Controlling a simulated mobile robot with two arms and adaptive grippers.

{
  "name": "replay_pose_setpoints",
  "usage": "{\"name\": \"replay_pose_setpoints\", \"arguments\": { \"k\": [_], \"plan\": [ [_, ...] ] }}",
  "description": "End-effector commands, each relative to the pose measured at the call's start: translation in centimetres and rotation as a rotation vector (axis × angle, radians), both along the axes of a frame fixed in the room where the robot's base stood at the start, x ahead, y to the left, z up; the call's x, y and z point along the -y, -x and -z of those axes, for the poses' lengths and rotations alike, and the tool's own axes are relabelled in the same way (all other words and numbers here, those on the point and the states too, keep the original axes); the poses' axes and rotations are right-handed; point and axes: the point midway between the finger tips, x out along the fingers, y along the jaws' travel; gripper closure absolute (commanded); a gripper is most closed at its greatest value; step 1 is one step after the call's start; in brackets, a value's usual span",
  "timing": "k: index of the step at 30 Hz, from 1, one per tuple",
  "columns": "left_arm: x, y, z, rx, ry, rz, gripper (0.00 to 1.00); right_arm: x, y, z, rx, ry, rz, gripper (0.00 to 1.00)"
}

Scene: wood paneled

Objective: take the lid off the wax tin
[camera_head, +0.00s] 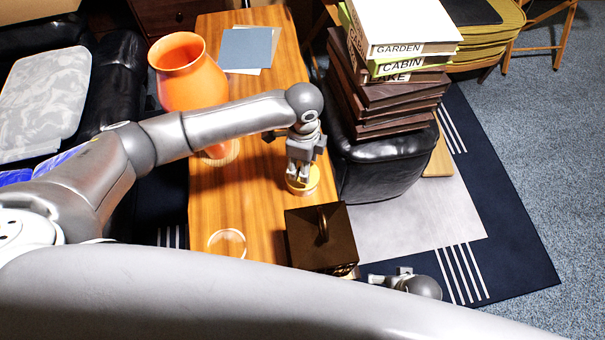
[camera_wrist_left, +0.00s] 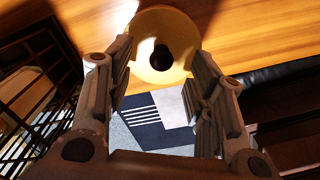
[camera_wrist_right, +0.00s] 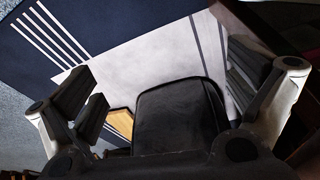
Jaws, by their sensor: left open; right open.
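The wax tin (camera_head: 303,189) is a round yellow tin on the wooden table, partly hidden by my left gripper in the head view. In the left wrist view its round yellow lid (camera_wrist_left: 153,25) shows with a dark knob (camera_wrist_left: 161,58) in the middle. My left gripper (camera_head: 299,172) points down over the tin, its open fingers on either side of the knob in the left wrist view. I cannot tell whether they touch the lid. My right gripper (camera_head: 380,279) is open and empty, low beside the table's right side, over the rug.
An orange vase (camera_head: 188,80) stands behind my left arm. A black ottoman (camera_head: 385,165) bears stacked books (camera_head: 390,95) at the right.

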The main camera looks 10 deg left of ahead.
Motion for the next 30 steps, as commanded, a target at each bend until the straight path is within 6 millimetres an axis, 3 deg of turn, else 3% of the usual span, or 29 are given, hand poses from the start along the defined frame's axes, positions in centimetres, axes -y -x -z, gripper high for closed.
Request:
{"name": "replay_pose_setpoints", "arguments": {
  "k": [7,18,28,30],
  "plan": [
    [-0.2,-0.1,2.7,0.001,-0.001,0.000,0.51,-0.1,-0.8,-2.3,0.014,-0.001,0.003,0.00],
    [-0.2,-0.1,3.2,0.002,-0.001,0.000,0.51,-0.1,-1.0,-3.1,0.016,-0.001,0.003,0.00],
    [-0.2,-0.1,3.2,0.002,-0.001,0.000,0.92,-0.1,-1.0,-3.1,0.016,-0.002,0.003,0.00],
    [-0.2,-0.1,3.2,0.002,-0.001,0.000,0.95,-0.1,-1.0,-3.1,0.016,-0.002,0.003,0.00]
  ]
}}
